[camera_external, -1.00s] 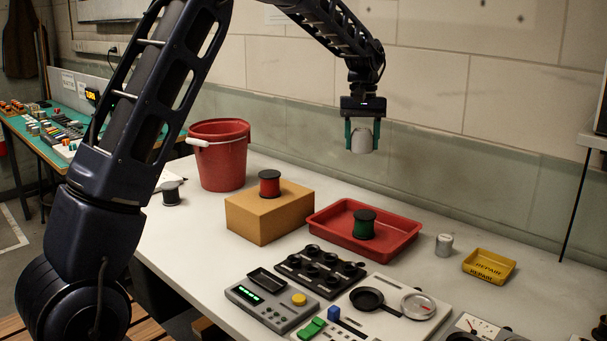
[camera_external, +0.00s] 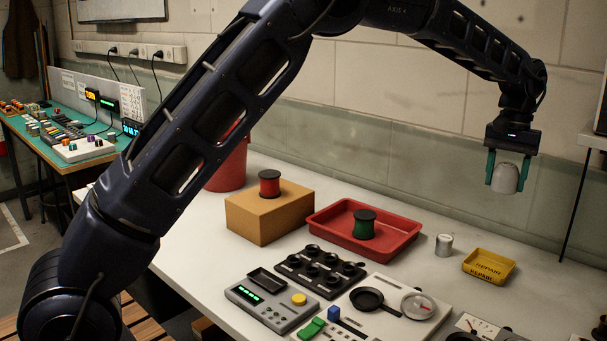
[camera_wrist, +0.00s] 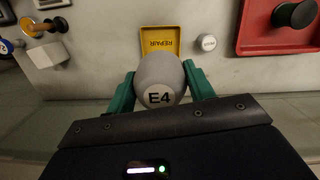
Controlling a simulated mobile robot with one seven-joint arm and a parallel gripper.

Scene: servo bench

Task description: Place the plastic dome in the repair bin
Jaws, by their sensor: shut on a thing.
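My gripper (camera_external: 507,175) is shut on a pale grey plastic dome (camera_external: 506,179), held in the air between its green fingers. In the wrist view the dome (camera_wrist: 159,78) sits between the fingertips, with a label "E4" facing the camera. The yellow repair bin (camera_external: 489,266), marked "REPAIR", stands on the white bench at the right, below the gripper in the external view. In the wrist view the bin (camera_wrist: 160,34) lies just beyond the dome, partly covered by it. The visible part of the bin's floor is empty.
A small grey canister (camera_external: 444,245) stands left of the bin. A red tray (camera_external: 325,222) holds a green spool (camera_external: 364,225). A cardboard-coloured box (camera_external: 262,217) carries a red spool (camera_external: 269,184). A shelf (camera_external: 594,140) stands at the far right. Panels fill the bench front.

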